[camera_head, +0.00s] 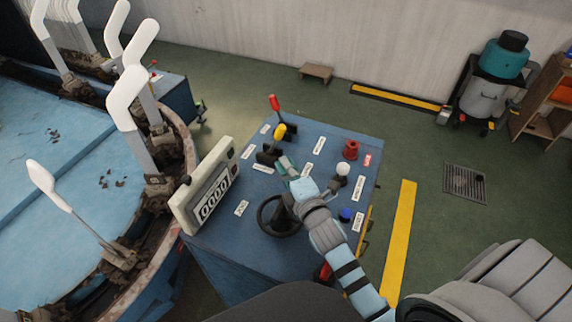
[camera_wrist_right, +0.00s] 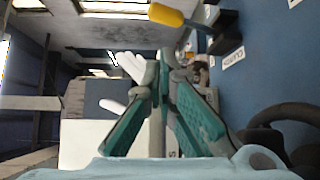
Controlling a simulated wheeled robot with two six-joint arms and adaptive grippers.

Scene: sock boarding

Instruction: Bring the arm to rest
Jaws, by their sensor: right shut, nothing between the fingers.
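My right arm reaches in from the lower right in the head view. Its right gripper (camera_head: 284,166) is over the blue control panel (camera_head: 222,246), just below the yellow-knobbed lever (camera_head: 279,131). In the right wrist view the teal-padded fingers of the right gripper (camera_wrist_right: 163,62) come together at the tips, with nothing held. The yellow lever knob (camera_wrist_right: 166,15) shows at the top there, apart from the fingers. My left gripper is not in view.
The panel carries a red lever (camera_head: 273,102), a black handwheel (camera_head: 262,212) beside my wrist, a red button (camera_head: 351,149), a white knob (camera_head: 343,168), a blue knob (camera_head: 345,215) and a counter display (camera_head: 207,190). White sock forms (camera_head: 127,84) stand on the machine at left.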

